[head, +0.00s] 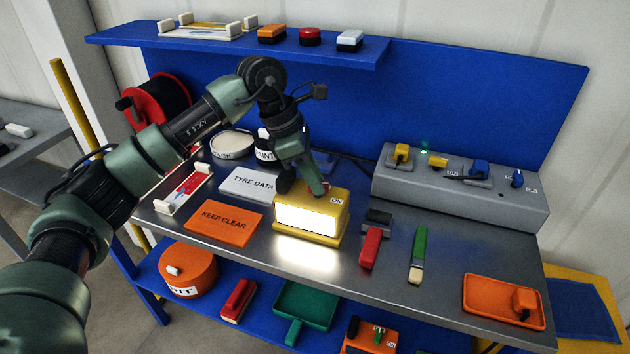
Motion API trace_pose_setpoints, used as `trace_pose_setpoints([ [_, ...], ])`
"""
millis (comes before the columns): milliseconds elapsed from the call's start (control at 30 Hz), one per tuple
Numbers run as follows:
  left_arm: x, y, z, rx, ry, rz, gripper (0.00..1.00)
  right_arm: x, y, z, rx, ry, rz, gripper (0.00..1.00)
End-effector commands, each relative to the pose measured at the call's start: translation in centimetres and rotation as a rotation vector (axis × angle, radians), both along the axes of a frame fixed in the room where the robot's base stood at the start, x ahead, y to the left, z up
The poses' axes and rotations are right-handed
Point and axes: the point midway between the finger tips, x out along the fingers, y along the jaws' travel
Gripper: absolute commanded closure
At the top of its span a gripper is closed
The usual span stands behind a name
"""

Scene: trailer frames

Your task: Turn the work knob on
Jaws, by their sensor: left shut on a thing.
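A yellow work lamp (339,220) stands on the grey bench, and its white front panel glows brightly. An ON label shows on its top at the right. I cannot see which way the knob points. My right gripper is not in view.
A grey control box (470,195) with several knobs stands behind at the right. A red-handled tool (370,248), a green brush (418,250) and an orange tray (503,318) lie right of the lamp. An orange KEEP CLEAR sign (225,222) and TYRE DATA card (250,185) lie left.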

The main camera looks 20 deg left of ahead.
Motion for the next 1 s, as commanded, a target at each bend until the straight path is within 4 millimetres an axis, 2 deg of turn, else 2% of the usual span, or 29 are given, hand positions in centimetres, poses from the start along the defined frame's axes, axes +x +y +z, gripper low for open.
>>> trace_pose_setpoints([
  [200, 0.17, -0.03, 0.12, -0.001, -0.001, -0.171, 1.0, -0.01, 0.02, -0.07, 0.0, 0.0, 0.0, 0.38],
  [500, 0.21, -0.02, 0.09, 0.0, -0.001, -0.325, 1.0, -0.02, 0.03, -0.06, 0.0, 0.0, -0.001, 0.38],
  [1000, 0.23, 0.03, 0.08, 0.001, -0.002, -0.379, 1.0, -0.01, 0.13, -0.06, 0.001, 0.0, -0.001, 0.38],
])
